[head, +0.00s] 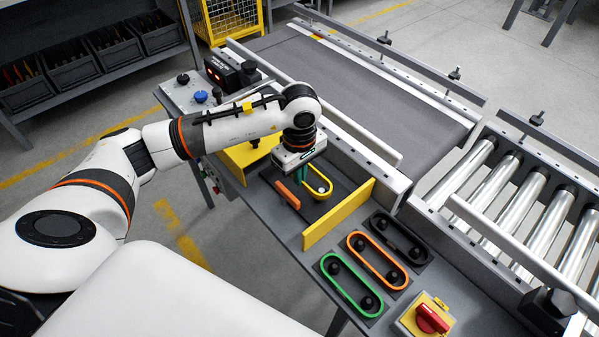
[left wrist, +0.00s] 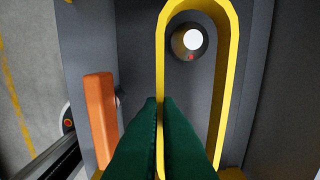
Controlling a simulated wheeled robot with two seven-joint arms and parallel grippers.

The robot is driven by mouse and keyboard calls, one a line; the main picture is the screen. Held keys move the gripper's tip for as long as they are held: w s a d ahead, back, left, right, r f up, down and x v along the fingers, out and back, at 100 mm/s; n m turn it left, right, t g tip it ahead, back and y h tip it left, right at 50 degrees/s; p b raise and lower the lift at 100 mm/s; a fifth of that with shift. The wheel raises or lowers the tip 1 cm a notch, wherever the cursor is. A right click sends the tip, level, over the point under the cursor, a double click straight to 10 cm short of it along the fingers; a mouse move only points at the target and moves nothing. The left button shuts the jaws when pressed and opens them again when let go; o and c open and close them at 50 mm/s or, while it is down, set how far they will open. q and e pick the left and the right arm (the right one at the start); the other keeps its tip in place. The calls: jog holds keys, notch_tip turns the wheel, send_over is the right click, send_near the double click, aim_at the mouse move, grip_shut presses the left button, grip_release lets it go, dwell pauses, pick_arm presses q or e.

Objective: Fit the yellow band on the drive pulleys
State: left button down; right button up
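The yellow band (head: 328,186) is a long loop at the dark drive plate, between two yellow guards, in the head view. In the left wrist view the yellow band (left wrist: 233,70) arches around a pulley (left wrist: 192,40) with a bright round top and a small red mark. Its near end is hidden behind my fingers. My left gripper (head: 303,176) reaches down over the plate. In the wrist view its green fingers (left wrist: 160,102) are closed on the left run of the band, with yellow showing between them. I cannot tell how low the band sits on the pulleys. My right gripper is not in view.
An orange block (head: 288,193) stands left of the band. Yellow guards (head: 338,214) flank the plate. Nearby are green (head: 334,290), orange (head: 364,270) and black (head: 398,238) loops and a red switch (head: 432,318). The conveyor (head: 350,80) and rollers (head: 505,190) lie beyond.

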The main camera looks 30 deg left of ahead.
pick_arm(q)
jog(key=shift+s+a+f+b, duration=0.15)
jog(key=shift+f+b, duration=0.15)
jog(key=shift+f, duration=0.25)
jog(key=c, duration=1.2)
grip_release()
jog(key=shift+f, duration=0.1)
jog(key=shift+o, duration=0.2)
jog(key=shift+r, duration=0.55)
jog(key=shift+w+d+r+p, duration=0.1)
jog(key=shift+d+r+p, duration=0.05)
jog(key=shift+r+p, duration=0.35)
jog(key=shift+w+d+r+p, duration=0.1)
jog(key=shift+d+r+p, duration=0.05)
jog(key=shift+r+p, duration=0.3)
notch_tip(320, 180, up, 2)
jog(key=shift+a+r+p, duration=0.1)
jog(key=shift+p, duration=0.4)
jog(key=shift+r+p, duration=0.55)
jog(key=shift+r, duration=0.3)
jog(key=shift+r+p, duration=0.45)
jog(key=shift+r, duration=0.4)
